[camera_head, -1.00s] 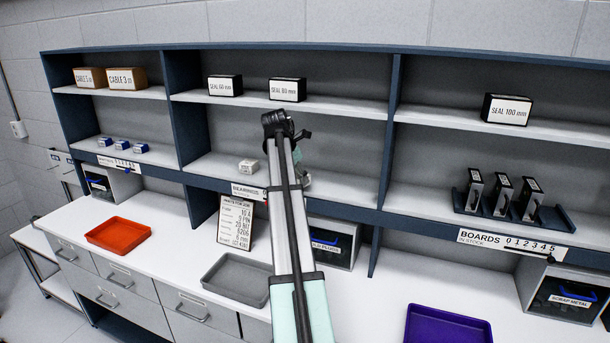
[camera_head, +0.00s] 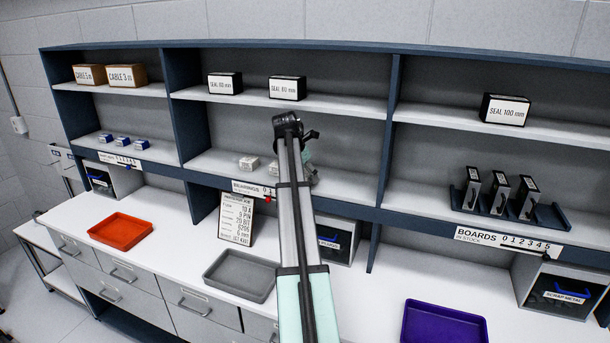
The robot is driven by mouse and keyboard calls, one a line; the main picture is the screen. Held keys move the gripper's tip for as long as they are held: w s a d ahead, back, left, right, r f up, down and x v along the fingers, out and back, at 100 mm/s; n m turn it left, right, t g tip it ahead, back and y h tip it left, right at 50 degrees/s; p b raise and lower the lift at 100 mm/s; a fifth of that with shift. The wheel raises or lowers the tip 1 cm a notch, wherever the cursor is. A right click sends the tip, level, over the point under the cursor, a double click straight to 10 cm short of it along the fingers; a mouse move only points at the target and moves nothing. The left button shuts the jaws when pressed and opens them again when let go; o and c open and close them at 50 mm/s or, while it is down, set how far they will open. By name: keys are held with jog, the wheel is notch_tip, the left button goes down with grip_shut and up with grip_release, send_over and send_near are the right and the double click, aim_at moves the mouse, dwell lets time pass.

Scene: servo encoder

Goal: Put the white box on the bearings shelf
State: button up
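A white box (camera_head: 249,162) sits on the lower middle shelf (camera_head: 217,162), above the BEARINGS label (camera_head: 250,189). A second white box (camera_head: 273,167) shows just right of it, partly hidden by my arm. I cannot tell whether it rests freely on the shelf. My gripper (camera_head: 311,176) is mostly hidden behind my arm, in the same compartment, to the right of both boxes. Its fingers cannot be made out, so I cannot tell whether it is open or shut, or holds anything.
Seal boxes (camera_head: 287,90) stand on the shelf above. A dark upright divider (camera_head: 389,130) bounds the compartment on the right. Below are a grey tray (camera_head: 240,275), a red tray (camera_head: 120,231), a purple tray (camera_head: 444,325) and a propped sign (camera_head: 237,219).

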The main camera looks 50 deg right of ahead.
jog(key=shift+r, duration=0.15)
jog(key=b+v, duration=0.3)
jog(key=v, duration=0.4)
jog(key=shift+r, duration=0.3)
jog(key=shift+a+f, duration=0.1)
jog(key=shift+a, duration=0.05)
